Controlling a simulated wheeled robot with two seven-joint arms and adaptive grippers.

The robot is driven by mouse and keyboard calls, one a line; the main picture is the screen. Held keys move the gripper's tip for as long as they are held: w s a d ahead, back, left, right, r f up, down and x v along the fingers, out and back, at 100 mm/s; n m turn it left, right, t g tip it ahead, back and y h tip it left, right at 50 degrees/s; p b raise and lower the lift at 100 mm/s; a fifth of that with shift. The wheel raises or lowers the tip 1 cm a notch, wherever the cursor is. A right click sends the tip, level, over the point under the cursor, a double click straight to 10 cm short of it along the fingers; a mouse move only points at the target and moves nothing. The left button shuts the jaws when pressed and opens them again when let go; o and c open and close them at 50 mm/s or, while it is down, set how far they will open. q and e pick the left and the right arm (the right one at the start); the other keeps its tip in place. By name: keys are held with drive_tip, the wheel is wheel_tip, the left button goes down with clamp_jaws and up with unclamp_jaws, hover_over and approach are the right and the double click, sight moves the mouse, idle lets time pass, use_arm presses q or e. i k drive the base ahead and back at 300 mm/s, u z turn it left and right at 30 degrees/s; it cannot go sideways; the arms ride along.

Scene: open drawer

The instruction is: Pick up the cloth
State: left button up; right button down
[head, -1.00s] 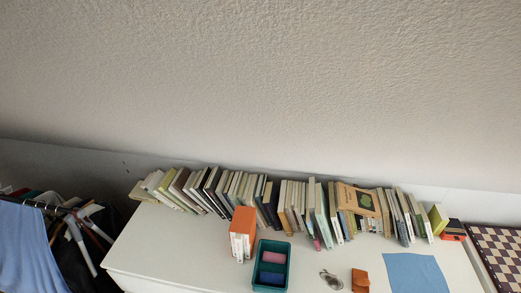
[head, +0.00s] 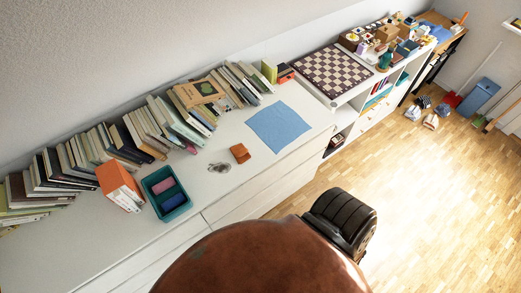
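A flat blue cloth (head: 279,127) lies spread on top of the white dresser (head: 232,185), near its right end. It is roughly square and nothing covers it. Neither of my grippers shows in the head view, so I cannot see whether they are open or shut.
A row of books (head: 130,135) stands along the wall. An orange-and-white box (head: 119,184), a teal tray (head: 182,209) with rolled items, a small metal object (head: 219,167) and a brown leather piece (head: 240,153) are left of the cloth. A checkered board (head: 345,72) lies right. Wooden floor (head: 420,190) is open.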

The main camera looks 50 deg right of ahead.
sight(241, 154)
drive_tip(key=z, duration=1.35)
